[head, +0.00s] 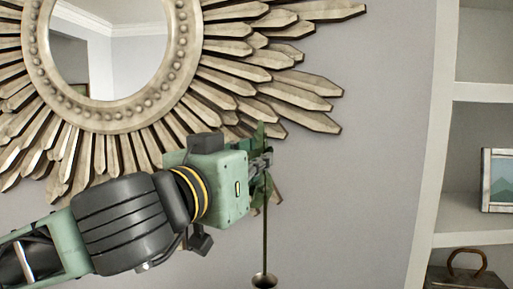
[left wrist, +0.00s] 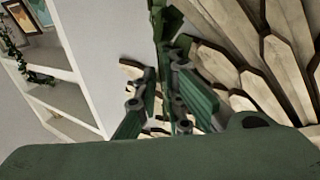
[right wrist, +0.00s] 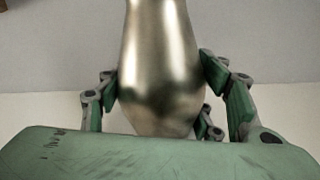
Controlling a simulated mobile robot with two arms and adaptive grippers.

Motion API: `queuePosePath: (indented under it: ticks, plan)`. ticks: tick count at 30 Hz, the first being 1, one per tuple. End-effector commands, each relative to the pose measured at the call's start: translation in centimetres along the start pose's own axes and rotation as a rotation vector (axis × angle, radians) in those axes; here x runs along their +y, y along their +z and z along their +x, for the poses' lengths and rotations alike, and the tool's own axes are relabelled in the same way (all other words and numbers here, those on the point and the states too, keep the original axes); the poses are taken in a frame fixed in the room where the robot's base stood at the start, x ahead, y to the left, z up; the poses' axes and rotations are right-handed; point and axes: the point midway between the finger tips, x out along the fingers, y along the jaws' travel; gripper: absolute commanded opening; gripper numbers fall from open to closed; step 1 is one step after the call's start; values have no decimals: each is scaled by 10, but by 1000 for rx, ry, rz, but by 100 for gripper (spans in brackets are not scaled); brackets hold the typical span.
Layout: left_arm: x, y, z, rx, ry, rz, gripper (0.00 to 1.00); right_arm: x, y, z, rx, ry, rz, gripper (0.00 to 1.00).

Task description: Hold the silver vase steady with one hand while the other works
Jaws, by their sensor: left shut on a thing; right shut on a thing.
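The silver vase (right wrist: 160,70) stands upright in the right wrist view, and its rim shows at the bottom edge of the head view (head: 264,281). My right gripper (right wrist: 165,105) is shut on the vase body, with fingers on both sides; it is outside the head view. My left gripper (head: 262,166) is above the vase, shut on a green plant stem (head: 265,225) with leaves at its top. The leaves also show in the left wrist view (left wrist: 168,30). The stem hangs down to the vase mouth; I cannot tell how far inside its lower end is.
A round mirror (head: 112,45) with a sunburst frame hangs on the grey wall behind my left arm. White shelves (head: 480,92) at the right hold a framed picture (head: 499,180) and a box with a handle (head: 466,276). The space between vase and shelves looks clear.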

Motion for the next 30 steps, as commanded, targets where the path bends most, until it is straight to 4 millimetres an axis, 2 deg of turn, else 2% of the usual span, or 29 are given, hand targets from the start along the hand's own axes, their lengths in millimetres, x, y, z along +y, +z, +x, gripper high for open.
queuePosePath:
  ticks: [30]
  plan:
    - [-2, 80, -1, -2, 1, -1, 0, 0, -3, 0, 7, -2, 1, 19]
